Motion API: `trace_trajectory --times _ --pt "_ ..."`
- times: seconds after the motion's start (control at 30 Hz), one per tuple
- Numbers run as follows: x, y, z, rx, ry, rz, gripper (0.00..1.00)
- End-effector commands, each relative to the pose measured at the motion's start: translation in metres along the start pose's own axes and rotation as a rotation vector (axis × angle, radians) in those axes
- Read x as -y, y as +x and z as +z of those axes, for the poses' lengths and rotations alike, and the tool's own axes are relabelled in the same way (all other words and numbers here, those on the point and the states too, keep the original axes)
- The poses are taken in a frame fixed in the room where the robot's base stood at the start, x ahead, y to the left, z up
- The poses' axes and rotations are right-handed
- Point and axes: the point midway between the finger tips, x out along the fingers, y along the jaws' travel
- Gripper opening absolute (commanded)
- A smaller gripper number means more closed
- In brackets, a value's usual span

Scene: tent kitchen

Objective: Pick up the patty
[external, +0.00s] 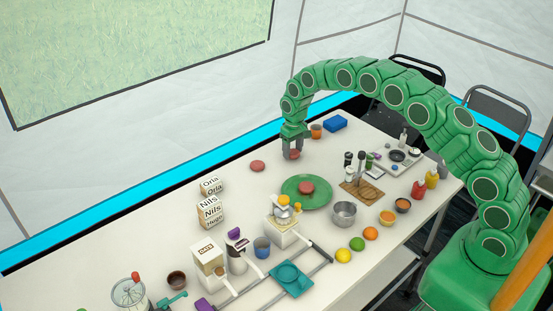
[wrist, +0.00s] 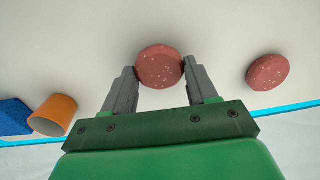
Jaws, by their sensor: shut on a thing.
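A round reddish-brown patty (wrist: 160,66) sits between the two grey fingers of my gripper (wrist: 162,80) in the wrist view. The fingers are shut on its sides. In the external view my gripper (external: 292,152) is low at the back of the table, with this patty (external: 294,155) at its fingertips. I cannot tell whether the patty touches the table. A second patty (external: 258,166) lies on the table to the left, and it also shows at the right of the wrist view (wrist: 267,72). A third patty (external: 306,187) lies on the green plate (external: 305,202).
An orange cup (external: 316,131) and a blue block (external: 335,123) stand right of my gripper. A wooden board (external: 362,191) with bottles and a metal pot (external: 344,214) stand further front and right. The table is clear around the second patty.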

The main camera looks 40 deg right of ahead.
Motion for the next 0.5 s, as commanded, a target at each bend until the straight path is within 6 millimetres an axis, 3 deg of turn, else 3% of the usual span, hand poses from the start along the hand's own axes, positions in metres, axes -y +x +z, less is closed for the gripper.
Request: trace_trajectory --times 0.17,0.5 --pt "0.001 -0.024 -0.001 -0.006 0.0 0.0 0.28" --pt "0.0 -0.049 0.022 0.0 0.0 0.0 0.28"
